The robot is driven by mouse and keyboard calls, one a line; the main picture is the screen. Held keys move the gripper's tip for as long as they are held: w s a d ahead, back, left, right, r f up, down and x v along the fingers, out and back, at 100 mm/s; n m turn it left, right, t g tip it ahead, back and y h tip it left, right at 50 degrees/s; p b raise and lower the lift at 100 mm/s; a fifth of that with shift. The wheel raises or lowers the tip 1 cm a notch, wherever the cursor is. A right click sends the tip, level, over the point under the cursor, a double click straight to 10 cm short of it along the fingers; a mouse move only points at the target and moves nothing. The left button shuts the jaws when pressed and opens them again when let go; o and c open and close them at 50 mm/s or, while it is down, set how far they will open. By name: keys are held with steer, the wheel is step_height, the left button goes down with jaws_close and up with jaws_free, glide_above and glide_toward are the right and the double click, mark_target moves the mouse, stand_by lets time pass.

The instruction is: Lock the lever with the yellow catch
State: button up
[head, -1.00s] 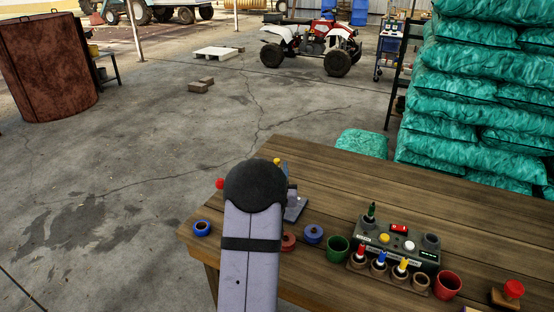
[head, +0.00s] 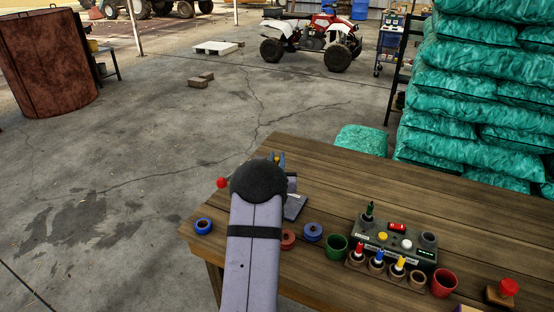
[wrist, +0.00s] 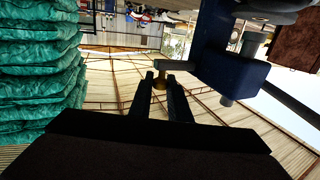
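The lever fixture stands on the near left of the table, mostly hidden behind my arm in the head view. Its red ball knob (head: 222,183) sticks out left of my wrist, and its grey base plate (head: 294,207) shows to the right. The yellow catch (head: 283,159) shows just beyond my wrist. My gripper (head: 277,159) is at the catch. In the wrist view, my two dark fingers (wrist: 160,82) stand on either side of the brass-yellow catch (wrist: 160,79), with little or no gap. I cannot tell whether they grip it. A dark blue block (wrist: 232,70) of the fixture is close on the right.
On the wooden table (head: 400,190) are a blue ring (head: 203,226), a red spool (head: 288,239), a blue spool (head: 313,232), a green cup (head: 337,247), a button box (head: 384,236) and a red cup (head: 443,283). Teal sacks (head: 480,110) are stacked behind. The far tabletop is clear.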

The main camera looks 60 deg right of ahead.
jaws_close()
steer(key=shift+w+f+b, duration=0.1)
steer(key=shift+w+b, duration=1)
steer(key=shift+w, duration=0.65)
steer(key=shift+s+r, duration=0.1)
steer(key=shift+r, duration=0.1)
steer(key=o, duration=0.7)
jaws_free()
steer(key=shift+a+f, duration=0.1)
steer(key=shift+a, duration=0.05)
